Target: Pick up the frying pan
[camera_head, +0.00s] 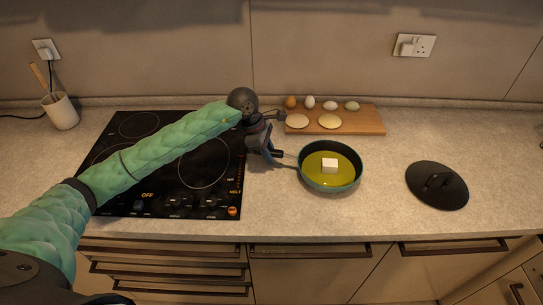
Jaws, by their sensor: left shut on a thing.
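The frying pan (351,185) rests on the counter right of the hob, or very close above it; I cannot tell which. It is dark teal, with yellow-green liquid and a white block (329,165) inside. Its handle points left. My left gripper (277,155) is at the handle and shut on it. The gripper hides most of the handle. My right gripper is not in view.
A black hob (205,173) lies left of the pan. A wooden board (365,120) with several eggs and two pale discs stands behind it. A black lid (437,186) lies to the right. A utensil cup (61,110) stands far left. Counter between pan and lid is clear.

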